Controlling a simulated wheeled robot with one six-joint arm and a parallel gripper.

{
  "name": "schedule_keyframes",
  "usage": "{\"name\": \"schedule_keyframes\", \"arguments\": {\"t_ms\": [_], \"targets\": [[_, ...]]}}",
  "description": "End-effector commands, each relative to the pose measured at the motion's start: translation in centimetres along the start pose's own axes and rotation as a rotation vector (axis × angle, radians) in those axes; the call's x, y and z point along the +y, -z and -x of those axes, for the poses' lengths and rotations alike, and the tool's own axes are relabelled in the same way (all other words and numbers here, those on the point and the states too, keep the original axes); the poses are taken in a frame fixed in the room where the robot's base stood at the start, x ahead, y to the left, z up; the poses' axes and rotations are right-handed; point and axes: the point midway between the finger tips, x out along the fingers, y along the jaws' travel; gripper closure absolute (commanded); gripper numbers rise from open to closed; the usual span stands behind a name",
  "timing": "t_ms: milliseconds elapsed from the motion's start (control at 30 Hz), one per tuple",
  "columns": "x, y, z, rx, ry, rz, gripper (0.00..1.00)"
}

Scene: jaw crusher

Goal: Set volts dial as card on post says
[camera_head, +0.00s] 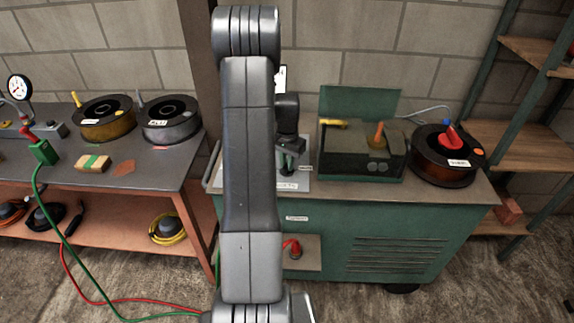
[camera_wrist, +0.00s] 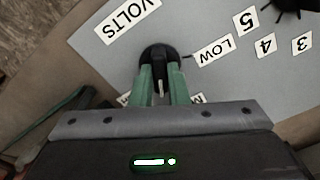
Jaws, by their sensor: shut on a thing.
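The volts dial (camera_wrist: 158,54) is a black round knob on a grey panel, beside a white VOLTS label (camera_wrist: 127,20). My gripper (camera_wrist: 159,82) has its green fingers on both sides of the knob, shut on it. A white pointer line shows between the fingers and runs toward the gripper body. A LOW label (camera_wrist: 214,50) lies right of the knob; two more labels are mostly hidden by the fingers. In the head view my gripper (camera_head: 289,158) is over the left end of the green cabinet. A white card (camera_head: 281,78) is mostly hidden behind my arm; its writing is unreadable.
A second black knob (camera_wrist: 290,4) with labels 5, 4 and 3 is at the wrist view's top right. On the green cabinet (camera_head: 370,225) stand an open green box (camera_head: 345,163) and a dark reel (camera_head: 446,170). A grey-topped bench (camera_head: 50,168) is left.

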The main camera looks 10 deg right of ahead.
Motion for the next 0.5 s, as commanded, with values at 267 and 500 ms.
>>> {"name": "schedule_keyframes", "arguments": {"t_ms": [267,500], "targets": [[-0.01,0.02,-0.1,0.001,0.001,-0.261,1.0],[-0.03,0.03,-0.05,0.001,0.001,-0.47,1.0]]}}
